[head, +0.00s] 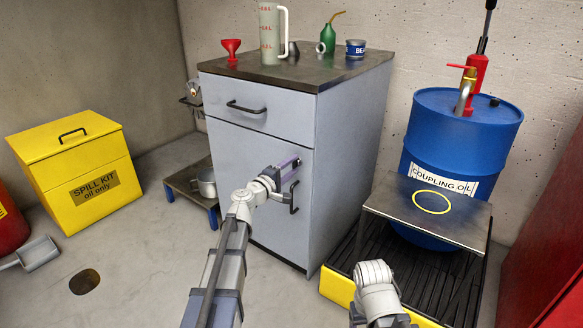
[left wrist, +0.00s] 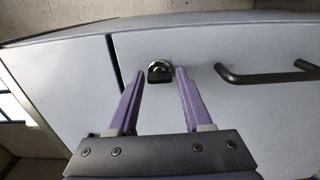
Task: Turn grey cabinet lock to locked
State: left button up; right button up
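The grey cabinet (head: 258,135) stands against the back wall, with a drawer above a closed door (head: 232,162). In the left wrist view the cabinet lock (left wrist: 159,71) is a round metal piece with a dark knob or key. It sits on the door near the seam, beside the dark door handle (left wrist: 268,75). My left gripper (head: 291,166) is at the upper right of the door. Its purple fingers (left wrist: 160,74) are open, one on each side of the lock; contact cannot be told. The gripper hides the lock in the head view. My right gripper is out of view.
A funnel, a measuring jug (head: 270,35), an oil can and a tin stand on the cabinet top. A blue drum (head: 458,135) and small metal table (head: 400,200) stand to the right. A yellow spill kit (head: 75,165) is at left. A low stool (head: 178,183) stands beside the cabinet.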

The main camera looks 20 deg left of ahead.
pick_arm(q)
jog(key=shift+o, duration=1.2)
jog(key=v, duration=0.7)
jog(key=shift+s+a, duration=0.15)
jog(key=shift+s, duration=0.2)
